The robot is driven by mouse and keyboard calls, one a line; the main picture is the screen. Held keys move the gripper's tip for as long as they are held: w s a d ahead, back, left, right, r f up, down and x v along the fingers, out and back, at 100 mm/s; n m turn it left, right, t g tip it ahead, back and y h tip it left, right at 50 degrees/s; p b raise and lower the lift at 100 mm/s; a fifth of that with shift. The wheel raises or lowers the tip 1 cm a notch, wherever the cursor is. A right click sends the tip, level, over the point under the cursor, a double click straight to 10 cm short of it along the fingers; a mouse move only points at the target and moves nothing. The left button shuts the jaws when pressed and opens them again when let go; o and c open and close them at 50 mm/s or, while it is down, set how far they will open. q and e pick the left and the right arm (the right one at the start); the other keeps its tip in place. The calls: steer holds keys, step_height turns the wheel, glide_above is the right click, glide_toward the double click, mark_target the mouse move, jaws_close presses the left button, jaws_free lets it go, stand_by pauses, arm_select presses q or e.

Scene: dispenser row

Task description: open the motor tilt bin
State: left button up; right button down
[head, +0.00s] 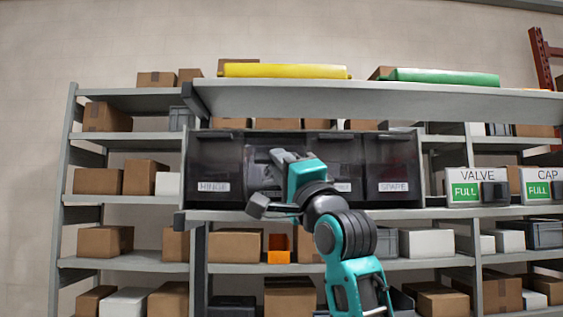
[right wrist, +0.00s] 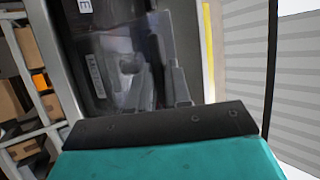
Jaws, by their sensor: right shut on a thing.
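A row of dark see-through tilt bins (head: 395,160) stands on the shelf, with HINGE at the left end and SPARE at the right end. The bin just right of HINGE (head: 257,160) is behind my right gripper; its label is covered in the head view. I take it for the motor bin; its sideways label in the right wrist view (right wrist: 97,76) is too blurred to read surely. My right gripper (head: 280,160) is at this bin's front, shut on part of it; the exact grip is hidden. I cannot tell how far the bin is tilted. My left gripper is not in view.
A shelf board (head: 370,101) with a yellow roll (head: 285,71) and a green roll (head: 445,77) runs above the bins. VALVE (head: 477,188) and CAP (head: 543,187) boxes marked FULL stand to the right. Cardboard boxes fill the shelves around and below.

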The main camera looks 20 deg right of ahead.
steer(key=shift+w+f, duration=0.25)
steer(key=shift+f, duration=0.2)
steer(key=c, duration=1.2)
jaws_free()
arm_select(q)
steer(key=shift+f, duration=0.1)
arm_select(e)
steer(key=shift+o, duration=0.3)
steer(key=shift+r, duration=0.1)
